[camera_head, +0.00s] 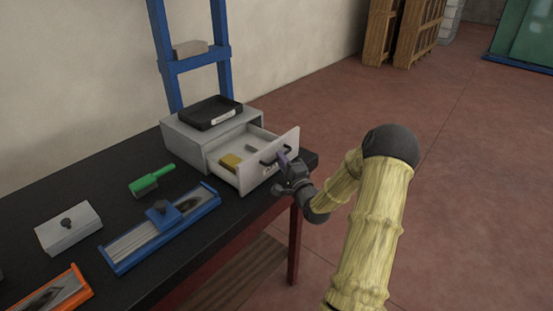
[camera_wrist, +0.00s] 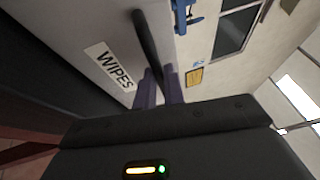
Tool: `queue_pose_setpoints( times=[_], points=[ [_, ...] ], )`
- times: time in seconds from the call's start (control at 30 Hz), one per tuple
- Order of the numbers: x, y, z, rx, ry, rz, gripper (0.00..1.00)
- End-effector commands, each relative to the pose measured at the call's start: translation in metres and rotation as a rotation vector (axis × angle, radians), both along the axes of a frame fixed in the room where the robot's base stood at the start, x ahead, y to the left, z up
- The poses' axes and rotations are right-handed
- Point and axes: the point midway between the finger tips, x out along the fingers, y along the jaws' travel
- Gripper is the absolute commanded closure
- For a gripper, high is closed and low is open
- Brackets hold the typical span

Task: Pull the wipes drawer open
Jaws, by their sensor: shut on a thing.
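The wipes drawer (camera_head: 240,160) stands pulled out of its light grey cabinet (camera_head: 181,140) on the bench, with its inside in view. A yellow block (camera_head: 230,162) and a small grey item lie in it. The wrist view shows its front with the label WIPES (camera_wrist: 114,68) and the dark bar handle (camera_wrist: 147,45). My gripper (camera_head: 283,161) is at the drawer front, shut on the handle. Its purple fingers (camera_wrist: 160,90) sit on both sides of the bar in the wrist view.
A black tray (camera_head: 210,112) sits on the cabinet. On the black bench lie a green brush (camera_head: 150,181), a blue tray (camera_head: 163,231), an orange tray (camera_head: 52,293) and a grey lidded block (camera_head: 68,228). The red floor right of the bench is clear.

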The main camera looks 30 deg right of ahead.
Motion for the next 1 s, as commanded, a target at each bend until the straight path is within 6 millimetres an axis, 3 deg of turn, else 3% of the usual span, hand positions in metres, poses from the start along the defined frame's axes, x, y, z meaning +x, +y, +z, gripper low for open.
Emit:
queue_pose_setpoints(
  times=[0.23, 0.27, 0.33, 0.37, 0.73, 1.0],
  points=[
    [0.000, 0.003, -0.002, 0.002, 0.005, 0.007, 1.00],
    [0.000, 0.003, -0.002, 0.002, 0.005, 0.007, 0.84],
    [0.001, 0.003, -0.002, 0.001, 0.005, 0.006, 0.70],
    [0.001, 0.003, -0.002, 0.001, 0.005, 0.006, 0.68],
    [-0.003, 0.002, -0.002, 0.001, 0.003, 0.003, 0.68],
    [-0.041, 0.003, -0.010, 0.001, 0.005, 0.002, 0.68]
  ],
)
